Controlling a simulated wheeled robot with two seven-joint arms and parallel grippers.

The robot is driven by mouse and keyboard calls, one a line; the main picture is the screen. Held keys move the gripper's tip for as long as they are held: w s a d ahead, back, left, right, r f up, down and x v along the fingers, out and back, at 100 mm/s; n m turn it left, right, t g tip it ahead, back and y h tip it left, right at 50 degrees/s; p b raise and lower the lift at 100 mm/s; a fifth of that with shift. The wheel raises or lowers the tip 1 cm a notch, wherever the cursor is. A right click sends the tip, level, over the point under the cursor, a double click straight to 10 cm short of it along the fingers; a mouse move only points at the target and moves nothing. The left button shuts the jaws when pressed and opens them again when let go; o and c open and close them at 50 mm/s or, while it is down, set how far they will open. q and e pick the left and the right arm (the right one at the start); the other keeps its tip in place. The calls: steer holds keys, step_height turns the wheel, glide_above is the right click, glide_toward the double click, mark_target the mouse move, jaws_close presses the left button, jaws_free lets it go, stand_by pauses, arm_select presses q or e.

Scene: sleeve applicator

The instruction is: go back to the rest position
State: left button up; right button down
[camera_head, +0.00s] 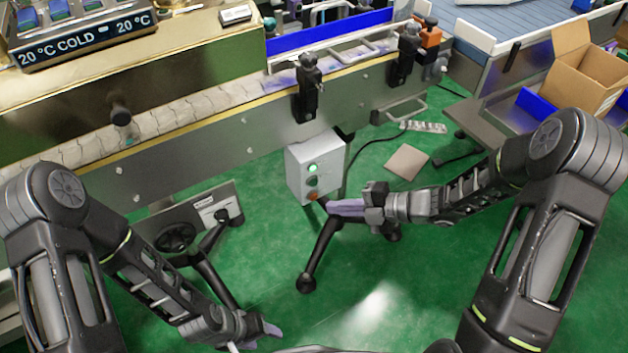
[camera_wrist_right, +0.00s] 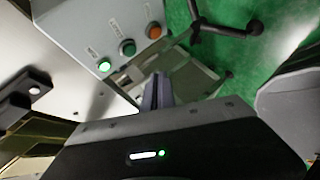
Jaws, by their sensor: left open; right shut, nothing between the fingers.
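My right gripper (camera_head: 346,207) is shut and empty in the head view, a little below and to the right of the grey control box. Its closed fingers also show in the right wrist view (camera_wrist_right: 157,92). My left gripper (camera_head: 268,332) is low at the bottom of the head view, above the green floor, with nothing seen in it. The control box (camera_head: 315,165) has a lit green button at the top, a dark green one in the middle and an orange one below. It also shows in the right wrist view (camera_wrist_right: 100,30).
The conveyor machine (camera_head: 215,150) runs across the back with black clamps (camera_head: 308,85) on its side. A handwheel (camera_head: 176,237) and dark stand legs (camera_head: 305,282) are low in front. An open cardboard box (camera_head: 585,80) stands at right. Green floor (camera_head: 380,300) is clear between my arms.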

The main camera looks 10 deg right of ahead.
stand_by(0.3)
step_height(320, 180, down, 11)
steer(key=s+d+m+t+h, duration=0.15)
steer(key=m+h, duration=0.45)
steer(key=m, duration=1.4)
steer(key=s+a+f+m+g+h, duration=0.1)
steer(key=s+a+f+m+g, duration=0.1)
steer(key=s+f+m, duration=0.3)
steer(key=s+a+f+m+g, duration=0.1)
steer(key=s+a+m+g, duration=0.15)
steer(key=s, duration=0.35)
steer(key=s+a+f+g, duration=0.25)
steer(key=s+a, duration=0.25)
steer(key=s, duration=0.5)
step_height(320, 180, up, 14)
steer(key=p, duration=1.3)
steer(key=shift+w+d+m, duration=0.25)
steer(key=shift+w+m, duration=0.1)
steer(key=shift+m, duration=0.1)
